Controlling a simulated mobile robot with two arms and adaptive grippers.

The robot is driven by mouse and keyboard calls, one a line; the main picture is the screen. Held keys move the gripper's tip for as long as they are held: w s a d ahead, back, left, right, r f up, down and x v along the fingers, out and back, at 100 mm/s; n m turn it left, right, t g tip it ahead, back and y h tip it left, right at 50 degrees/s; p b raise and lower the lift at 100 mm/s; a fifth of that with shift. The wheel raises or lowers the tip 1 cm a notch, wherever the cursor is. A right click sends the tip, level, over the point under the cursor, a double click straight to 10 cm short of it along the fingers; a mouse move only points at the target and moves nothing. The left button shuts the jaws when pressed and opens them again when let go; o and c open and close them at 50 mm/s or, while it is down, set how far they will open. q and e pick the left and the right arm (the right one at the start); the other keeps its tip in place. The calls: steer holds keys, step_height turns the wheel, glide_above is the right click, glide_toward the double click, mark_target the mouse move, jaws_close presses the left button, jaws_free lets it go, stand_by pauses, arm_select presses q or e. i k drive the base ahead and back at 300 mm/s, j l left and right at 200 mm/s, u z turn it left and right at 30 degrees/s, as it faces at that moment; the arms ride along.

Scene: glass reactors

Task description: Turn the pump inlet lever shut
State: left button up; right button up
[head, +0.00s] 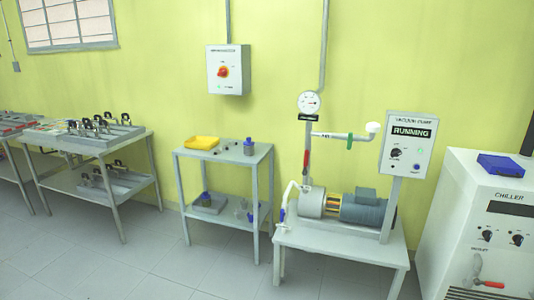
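The vacuum pump (365,209) sits on a low white stand (330,243) right of the middle. A vertical pipe rises from its left end to a round gauge (309,103). A red lever (306,159) shows on this pipe, upright and roughly in line with it; it looks like the pump inlet lever, but its label is too small to read. A smaller blue handle (283,214) shows low at the pump's left. The panel (408,144) above the pump reads "RUNNING". Neither of my grippers is in view.
A chiller (487,220) with a blue box on top stands close on the right. A grey two-shelf table (224,153) with a yellow tray (201,142) stands left of the pump stand. A red-knob switch box (228,70) hangs on the wall. The floor in front (150,265) is clear.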

mark_target(306, 152)
steer(key=i+l+u, duration=0.2)
steer(key=l, duration=0.15)
steer(key=i+l+u, duration=0.2)
steer(key=l, duration=0.15)
steer(key=i+l+u, duration=0.15)
steer(key=l, duration=0.2)
steer(key=i+l+u, duration=0.2)
steer(key=l, duration=0.2)
steer(key=l+u, duration=0.2)
steer(key=l, duration=0.2)
